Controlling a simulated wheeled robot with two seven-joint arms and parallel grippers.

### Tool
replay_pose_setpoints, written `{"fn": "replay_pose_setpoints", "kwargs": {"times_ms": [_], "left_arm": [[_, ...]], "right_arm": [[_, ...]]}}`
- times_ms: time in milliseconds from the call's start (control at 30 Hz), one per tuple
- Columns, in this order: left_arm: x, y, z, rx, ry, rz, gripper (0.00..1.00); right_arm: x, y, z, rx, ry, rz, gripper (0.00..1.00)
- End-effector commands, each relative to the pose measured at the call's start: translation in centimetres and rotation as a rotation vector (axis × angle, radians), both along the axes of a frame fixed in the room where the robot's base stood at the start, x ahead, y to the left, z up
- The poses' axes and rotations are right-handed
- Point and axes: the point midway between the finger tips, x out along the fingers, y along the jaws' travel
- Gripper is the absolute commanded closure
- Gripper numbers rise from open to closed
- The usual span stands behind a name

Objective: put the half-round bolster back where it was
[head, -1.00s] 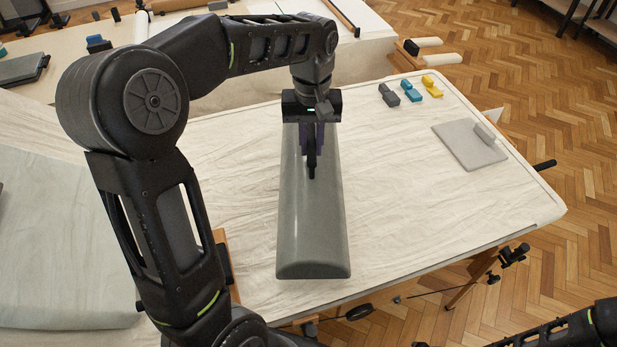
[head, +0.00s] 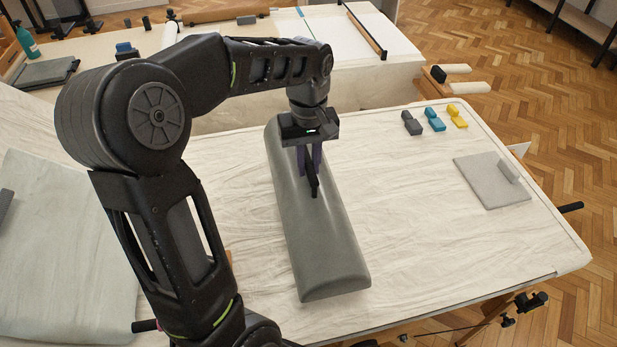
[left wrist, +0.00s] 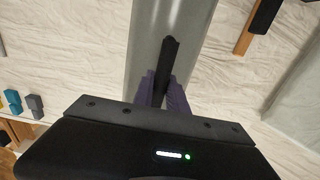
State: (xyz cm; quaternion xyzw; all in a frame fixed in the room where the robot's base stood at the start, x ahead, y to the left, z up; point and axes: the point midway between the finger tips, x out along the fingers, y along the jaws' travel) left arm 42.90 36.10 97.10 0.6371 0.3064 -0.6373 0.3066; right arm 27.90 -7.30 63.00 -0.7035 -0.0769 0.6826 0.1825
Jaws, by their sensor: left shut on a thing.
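The half-round bolster (head: 325,240) is long and grey-green, with a rounded top and a dark strap-like handle (head: 314,190) on it. It lies lengthwise over the pale cloth-covered table (head: 410,220), its near end toward the table's front edge. My left gripper (head: 310,172) points down over the bolster's middle and is shut on its handle. In the left wrist view the bolster (left wrist: 145,40) passes under the purple fingers (left wrist: 162,92), with the dark handle between them. I cannot tell whether the bolster touches the table. My right gripper is not in view.
Small grey (head: 412,123), blue (head: 434,120) and yellow (head: 457,116) blocks stand at the table's far right. A flat grey pad (head: 488,184) lies nearer. A large pale green pad (head: 60,240) is at left.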

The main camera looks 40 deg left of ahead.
Motion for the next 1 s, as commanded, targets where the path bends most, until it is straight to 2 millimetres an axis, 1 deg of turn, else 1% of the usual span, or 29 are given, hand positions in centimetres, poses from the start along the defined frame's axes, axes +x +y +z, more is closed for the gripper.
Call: {"fn": "replay_pose_setpoints", "kwargs": {"times_ms": [100, 233, 333, 667, 767, 900, 1000], "left_arm": [[0.0, 0.0, -1.8, 0.0, 0.001, 0.0, 1.0], [0.0, 0.0, -3.5, 0.0, 0.0, 0.0, 1.0], [0.1, 0.0, -4.0, 0.0, -0.003, 0.0, 1.0], [0.1, 0.0, -4.2, 0.0, -0.003, 0.0, 1.0], [0.1, 0.0, -5.1, 0.0, -0.001, -0.001, 1.0], [0.0, 0.0, -6.8, -0.001, 0.001, 0.0, 1.0], [0.0, 0.0, -7.6, 0.0, -0.001, -0.001, 1.0]], "right_arm": [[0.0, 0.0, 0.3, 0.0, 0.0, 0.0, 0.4], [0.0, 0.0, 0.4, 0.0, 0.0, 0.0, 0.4], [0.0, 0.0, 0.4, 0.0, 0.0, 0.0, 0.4], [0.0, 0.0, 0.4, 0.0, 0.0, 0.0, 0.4], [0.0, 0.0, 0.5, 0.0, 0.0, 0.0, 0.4], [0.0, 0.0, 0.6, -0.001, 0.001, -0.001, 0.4], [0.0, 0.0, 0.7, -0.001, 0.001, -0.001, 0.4]]}}
